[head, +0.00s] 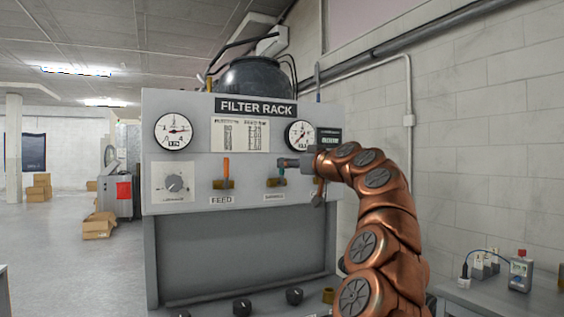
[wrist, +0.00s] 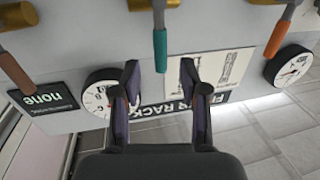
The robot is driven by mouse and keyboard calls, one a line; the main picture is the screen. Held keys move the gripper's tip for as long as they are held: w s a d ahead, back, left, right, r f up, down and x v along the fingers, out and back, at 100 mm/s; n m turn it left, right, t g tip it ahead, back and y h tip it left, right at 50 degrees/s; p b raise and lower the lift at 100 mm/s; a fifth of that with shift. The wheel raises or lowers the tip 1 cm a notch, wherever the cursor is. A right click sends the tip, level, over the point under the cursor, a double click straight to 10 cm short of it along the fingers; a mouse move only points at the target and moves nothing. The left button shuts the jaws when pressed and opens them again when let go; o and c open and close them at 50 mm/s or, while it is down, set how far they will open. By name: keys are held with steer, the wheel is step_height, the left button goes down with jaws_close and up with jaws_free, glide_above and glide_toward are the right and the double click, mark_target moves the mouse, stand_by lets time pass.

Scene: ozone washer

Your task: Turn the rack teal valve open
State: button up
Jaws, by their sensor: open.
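The teal valve (head: 281,172) is on the front panel of the filter rack, right of the FEED valve. In the wrist view its teal handle (wrist: 160,48) runs from a brass body (wrist: 150,5) down toward the gap between my fingers. In the head view the handle looks upright above its brass body. My gripper (head: 285,162) is at the handle, coming from the right. In the wrist view my gripper (wrist: 160,70) is open, with one finger on each side of the handle's end. I cannot tell whether either finger touches it. My gripper partly hides the handle in the head view.
Gauges (head: 174,131) (head: 300,134), a paper chart (head: 240,135) and a small display (head: 328,139) are above. Black knobs (head: 242,307) sit below.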

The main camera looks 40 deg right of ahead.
mark_target(282, 181)
steer(key=shift+w+d+p, duration=0.15)
steer(key=shift+w+p, duration=0.25)
steer(key=shift+w, duration=0.7)
steer(key=shift+w+d+p, duration=0.1)
steer(key=shift+w+p, duration=0.25)
steer(key=shift+w, duration=0.7)
steer(key=shift+c, duration=0.2)
jaws_close()
